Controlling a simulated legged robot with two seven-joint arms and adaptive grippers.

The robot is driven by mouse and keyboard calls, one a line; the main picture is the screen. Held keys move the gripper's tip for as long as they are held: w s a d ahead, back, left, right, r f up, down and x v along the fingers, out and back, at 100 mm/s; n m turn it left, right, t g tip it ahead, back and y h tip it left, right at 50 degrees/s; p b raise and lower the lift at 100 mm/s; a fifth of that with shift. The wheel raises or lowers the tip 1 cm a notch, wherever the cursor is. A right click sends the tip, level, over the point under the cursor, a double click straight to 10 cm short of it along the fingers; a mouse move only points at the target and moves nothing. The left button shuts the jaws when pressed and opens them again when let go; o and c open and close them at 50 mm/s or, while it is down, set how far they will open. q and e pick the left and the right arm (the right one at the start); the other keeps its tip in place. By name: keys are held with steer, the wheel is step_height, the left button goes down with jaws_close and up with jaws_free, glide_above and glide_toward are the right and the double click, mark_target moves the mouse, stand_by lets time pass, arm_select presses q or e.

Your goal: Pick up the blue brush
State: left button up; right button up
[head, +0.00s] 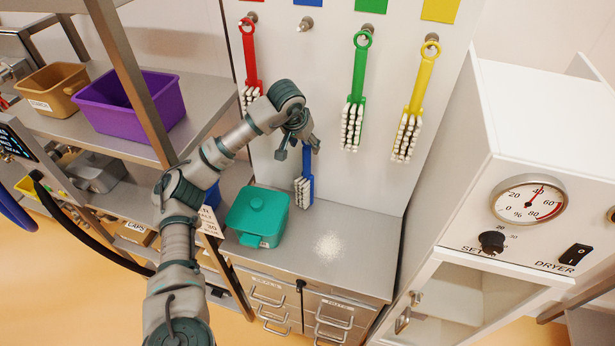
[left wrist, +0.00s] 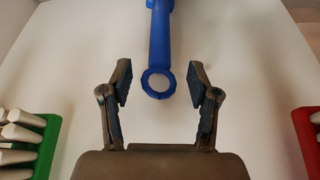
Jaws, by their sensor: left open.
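The blue brush (head: 306,180) is upright against the white panel, with its white bristles low, close to the back of the steel counter. I cannot tell whether its lower end touches the counter. My left gripper (head: 298,149) is above it, open and empty, and hides the top of its handle in the head view. In the left wrist view the blue brush's ring end (left wrist: 159,96) lies just beyond and between the spread fingers of my left gripper (left wrist: 159,85), not gripped. My right gripper is not in view.
Red (head: 249,60), green (head: 358,85) and yellow (head: 415,95) brushes hang on the panel; the peg (head: 304,24) under the blue label is empty. A teal lidded box (head: 258,212) and spilled white powder (head: 328,246) are on the counter. A white dryer (head: 540,150) stands right, shelves left.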

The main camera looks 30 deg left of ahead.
mark_target(306, 147)
arm_select(q)
steer(key=x, duration=0.1)
steer(key=a+x, duration=0.1)
steer(key=x, duration=0.1)
steer(key=shift+w+f, duration=0.15)
steer(key=shift+f, duration=0.05)
steer(key=shift+d, duration=0.25)
steer(key=shift+d+r, duration=0.1)
steer(key=shift+d, duration=0.1)
steer(key=shift+c, duration=1.3)
steer(key=shift+d, duration=0.2)
steer(key=c, duration=0.8)
steer(key=shift+a, duration=0.1)
jaws_close()
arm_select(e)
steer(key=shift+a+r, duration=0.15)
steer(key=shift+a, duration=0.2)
arm_select(q)
steer(key=shift+a, duration=0.15)
